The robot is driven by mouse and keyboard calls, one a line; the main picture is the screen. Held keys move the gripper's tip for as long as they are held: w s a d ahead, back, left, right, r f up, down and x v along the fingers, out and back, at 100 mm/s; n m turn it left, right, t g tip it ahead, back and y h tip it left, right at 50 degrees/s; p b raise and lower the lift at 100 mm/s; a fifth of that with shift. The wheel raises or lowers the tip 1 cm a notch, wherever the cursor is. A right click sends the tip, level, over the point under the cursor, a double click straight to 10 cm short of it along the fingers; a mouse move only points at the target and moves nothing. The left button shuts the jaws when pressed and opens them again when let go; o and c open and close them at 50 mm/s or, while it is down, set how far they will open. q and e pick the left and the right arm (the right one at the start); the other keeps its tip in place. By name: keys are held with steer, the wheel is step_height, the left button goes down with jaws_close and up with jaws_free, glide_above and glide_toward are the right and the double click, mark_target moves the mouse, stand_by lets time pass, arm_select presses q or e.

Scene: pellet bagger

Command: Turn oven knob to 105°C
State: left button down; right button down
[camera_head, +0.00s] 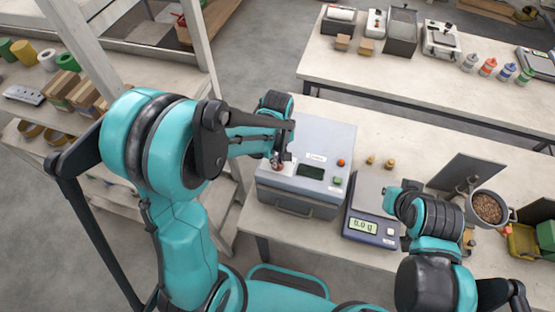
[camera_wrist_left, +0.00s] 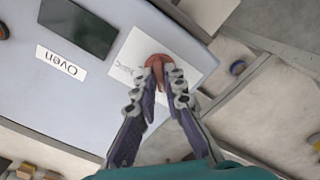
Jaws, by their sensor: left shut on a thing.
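The oven (camera_head: 318,148) is a grey-blue box on the near table, with a dark display (camera_head: 310,171) and a handle on its front. It also shows in the left wrist view, with its "Oven" label (camera_wrist_left: 61,62). Its red-brown knob (camera_wrist_left: 157,66) sits on a white dial plate (camera_wrist_left: 185,50); the dial marks are too small to read. My left gripper (camera_wrist_left: 162,78) is shut on the knob from above; in the head view the gripper (camera_head: 278,160) partly hides it. My right gripper is hidden behind its own arm in the head view.
A scale (camera_head: 373,230) reading 0.0 g stands right of the oven. A bowl of pellets (camera_head: 487,208) and a dark upright panel (camera_head: 465,176) are farther right. Two small brass weights (camera_head: 389,164) lie behind the scale. A shelf post (camera_head: 198,60) stands left of the oven.

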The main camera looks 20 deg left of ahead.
arm_select(q)
steer(key=m+b, duration=0.2)
steer(key=m, duration=0.3)
steer(key=m+b, duration=0.1)
steer(key=m, duration=0.5)
steer(key=shift+m+b, duration=0.4)
steer(key=m+b, duration=0.1)
steer(key=m, duration=0.4)
steer(key=shift+m, duration=2.2)
steer(key=shift+b, duration=0.3)
steer(key=shift+w, duration=0.1)
steer(key=c, duration=1.6)
jaws_free()
